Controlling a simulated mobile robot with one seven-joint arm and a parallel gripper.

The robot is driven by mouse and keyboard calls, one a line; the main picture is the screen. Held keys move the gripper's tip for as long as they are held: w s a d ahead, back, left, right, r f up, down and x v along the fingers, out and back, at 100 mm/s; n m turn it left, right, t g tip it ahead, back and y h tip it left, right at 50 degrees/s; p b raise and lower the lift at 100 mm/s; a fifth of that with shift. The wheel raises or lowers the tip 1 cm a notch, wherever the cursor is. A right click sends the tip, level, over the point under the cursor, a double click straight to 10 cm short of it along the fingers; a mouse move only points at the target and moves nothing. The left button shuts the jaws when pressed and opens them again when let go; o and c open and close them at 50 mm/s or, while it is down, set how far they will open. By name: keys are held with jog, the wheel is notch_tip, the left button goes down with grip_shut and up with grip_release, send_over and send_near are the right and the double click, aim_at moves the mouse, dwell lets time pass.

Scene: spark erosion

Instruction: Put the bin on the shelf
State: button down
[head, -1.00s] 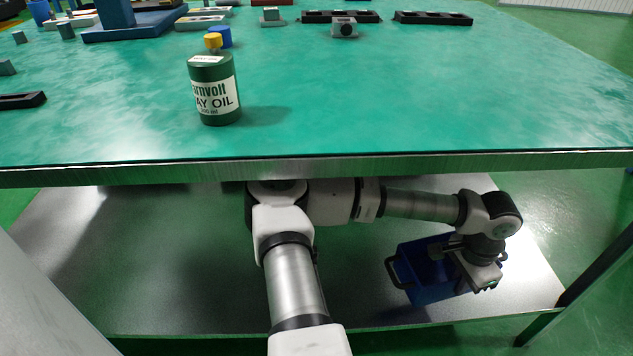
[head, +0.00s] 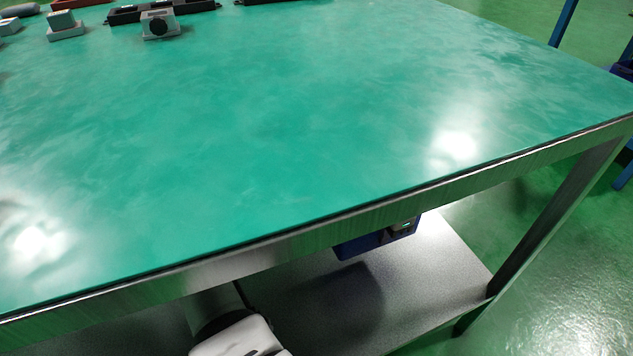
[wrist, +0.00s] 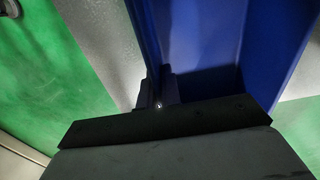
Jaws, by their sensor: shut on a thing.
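The blue bin (head: 362,246) shows only in part in the head view, below the table's front edge, which hides the rest of it. I cannot tell for sure whether the bin touches the shelf. In the wrist view my gripper (wrist: 158,103) is shut on a wall of the bin (wrist: 200,40), whose blue inside fills the upper middle. My gripper is mostly hidden in the head view.
The green tabletop (head: 300,130) hangs over the shelf, with a metal front edge. A table leg (head: 550,225) stands at the right. A small grey device (head: 160,24) sits at the back left. Green floor (head: 570,290) is open at the right.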

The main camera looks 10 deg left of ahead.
notch_tip(320, 180, down, 10)
jog(key=b, duration=0.3)
jog(key=shift+b, duration=0.4)
jog(key=shift+f, duration=0.15)
jog(key=c, duration=1.6)
grip_release()
notch_tip(320, 180, up, 12)
jog(key=p, duration=0.4)
jog(key=shift+r, duration=0.2)
